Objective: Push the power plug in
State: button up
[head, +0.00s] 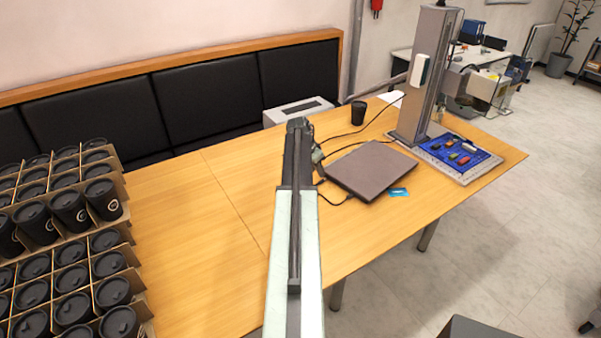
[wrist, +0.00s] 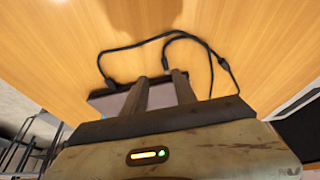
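My gripper (wrist: 161,76) is over the wooden table; its two fingers stand apart with a gap between them in the wrist view. In the head view my gripper (head: 317,155) is just left of the closed laptop (head: 372,170). A black cable (wrist: 130,46) loops on the table beyond the fingertips, and one strand runs down toward the gap between them. A thicker dark cable end (wrist: 109,82) meets the laptop's edge (wrist: 103,97). I cannot make out for certain which cable end is the power plug, and no socket shows clearly.
The grey laser marker column (head: 423,75) stands behind the laptop, with a blue work plate (head: 438,155) beside it. A black cup (head: 358,112) and a white box (head: 290,112) are at the back. Trays of black lidded cups (head: 70,210) fill the left. The table's middle left is clear.

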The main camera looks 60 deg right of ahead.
aim_at(319, 182)
jog(key=b+x, duration=0.2)
jog(key=w+b+x, duration=0.1)
jog(key=b+x, duration=0.4)
jog(key=shift+w+d+f, duration=0.1)
jog(key=shift+w+f, duration=0.05)
jog(key=shift+f, duration=0.25)
jog(key=shift+r, duration=0.15)
